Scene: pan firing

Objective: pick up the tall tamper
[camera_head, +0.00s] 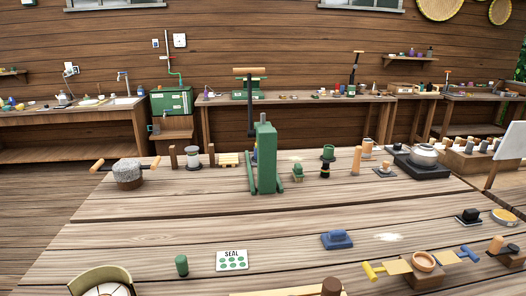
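I cannot tell for certain which thing is the tall tamper. A slim tan upright peg (356,159) stands right of the middle of the table, beside a short brown-topped piece (367,146). A green-and-black upright piece (326,160) stands left of them. A short green cylinder (182,265) stands upright near the front left. Neither of my grippers is in view.
A tall green press (265,160) stands mid-table. A grey stone with wooden handles (128,174) is at the left. The table (200,215) has bare room left of centre.

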